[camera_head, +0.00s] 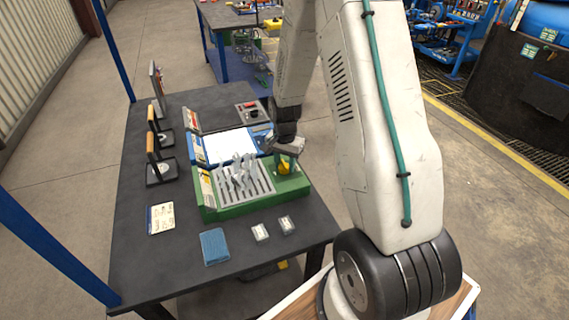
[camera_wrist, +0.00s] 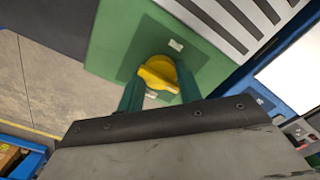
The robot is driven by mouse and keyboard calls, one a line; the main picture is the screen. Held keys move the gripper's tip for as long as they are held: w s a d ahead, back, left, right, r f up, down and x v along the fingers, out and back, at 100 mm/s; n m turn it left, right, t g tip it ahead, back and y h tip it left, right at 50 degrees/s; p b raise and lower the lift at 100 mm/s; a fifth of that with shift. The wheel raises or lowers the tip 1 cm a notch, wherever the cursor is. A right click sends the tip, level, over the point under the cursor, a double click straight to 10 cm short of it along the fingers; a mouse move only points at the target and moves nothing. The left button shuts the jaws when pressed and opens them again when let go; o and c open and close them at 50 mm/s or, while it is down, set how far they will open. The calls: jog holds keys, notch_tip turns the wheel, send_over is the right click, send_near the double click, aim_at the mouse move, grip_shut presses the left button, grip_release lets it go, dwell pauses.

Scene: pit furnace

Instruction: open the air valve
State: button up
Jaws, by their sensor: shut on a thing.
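The air valve is a round yellow knob (camera_wrist: 160,73) with a raised grip bar, on the green panel (camera_wrist: 112,42) in the wrist view. It also shows in the head view (camera_head: 284,168) at the right end of the green unit (camera_head: 236,209). My gripper (camera_wrist: 160,92) has its two green fingers on either side of the knob's bar and is shut on it. In the head view my gripper (camera_head: 285,157) reaches down onto the knob from above and partly hides it. The knob's exact turn angle is hard to tell.
A slotted grey rack (camera_head: 240,183) with several metal pieces stands left of the knob. A blue unit (camera_head: 214,158) and a grey box with a red part (camera_head: 252,112) lie behind. Wooden-handled tools (camera_head: 152,143) stand at the left. The table's front left (camera_head: 150,265) is clear.

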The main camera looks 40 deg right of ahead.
aim_at(284, 164)
jog(key=o, duration=1)
notch_tip(284, 164, up, 8)
jog(key=shift+f, duration=0.1)
jog(key=s+a+r+n, duration=0.6)
jog(key=s+a+r, duration=0.2)
jog(key=s+r, duration=0.3)
jog(key=s+a+r+n+t, duration=0.1)
jog(key=s+a+r+n, duration=0.5)
jog(key=s+r, duration=0.6)
jog(key=s+a, duration=0.2)
jog(key=s, duration=0.2)
jog(key=shift+s+a+r, duration=0.15)
jog(key=shift+s+r, duration=0.05)
jog(key=shift+r, duration=0.1)
